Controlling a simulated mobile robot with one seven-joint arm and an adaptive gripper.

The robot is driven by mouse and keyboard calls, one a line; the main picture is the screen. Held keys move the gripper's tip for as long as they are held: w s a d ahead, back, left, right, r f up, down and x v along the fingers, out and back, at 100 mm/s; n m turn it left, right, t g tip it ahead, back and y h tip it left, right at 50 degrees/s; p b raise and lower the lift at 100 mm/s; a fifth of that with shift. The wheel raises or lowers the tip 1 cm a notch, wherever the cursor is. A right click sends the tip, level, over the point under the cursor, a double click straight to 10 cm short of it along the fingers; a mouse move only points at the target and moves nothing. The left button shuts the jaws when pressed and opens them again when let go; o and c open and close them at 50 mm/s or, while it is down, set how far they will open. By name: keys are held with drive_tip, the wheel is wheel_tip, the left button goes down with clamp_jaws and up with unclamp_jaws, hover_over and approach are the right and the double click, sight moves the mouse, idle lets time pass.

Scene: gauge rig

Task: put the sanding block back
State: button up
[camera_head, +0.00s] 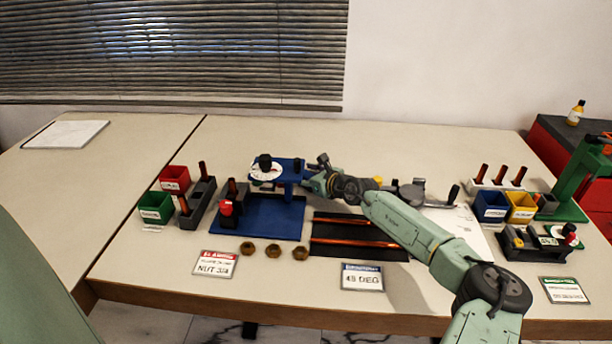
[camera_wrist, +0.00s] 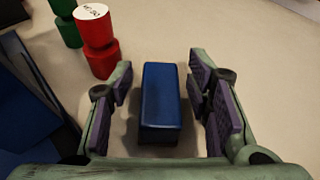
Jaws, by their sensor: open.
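A blue block (camera_wrist: 161,90) with a darker lower part, which looks like the sanding block, stands on the pale table top in the wrist view. My gripper (camera_wrist: 162,80) is open, with one finger on each side of the block and gaps between the pads and its sides. In the head view my gripper (camera_head: 318,178) is at the middle of the table, just right of the blue gauge stand (camera_head: 270,220). The block cannot be made out there, behind the stand and my gripper.
A red cylindrical piece (camera_wrist: 97,40) and a green one (camera_wrist: 66,22) stand close to my left finger. Several hex nuts (camera_head: 272,251) and a black tray with copper rods (camera_head: 345,247) lie nearer the front. Red (camera_head: 174,179) and green bins (camera_head: 155,208) stand left.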

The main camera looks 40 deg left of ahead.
drive_tip(key=shift+r, duration=0.15)
drive_tip(key=b+v, duration=0.2)
drive_tip(key=v, duration=0.9)
drive_tip(key=shift+d, duration=0.2)
drive_tip(key=shift+s+d+r+b, duration=0.15)
drive_tip(key=shift+d+b, duration=0.15)
drive_tip(key=shift+d, duration=0.05)
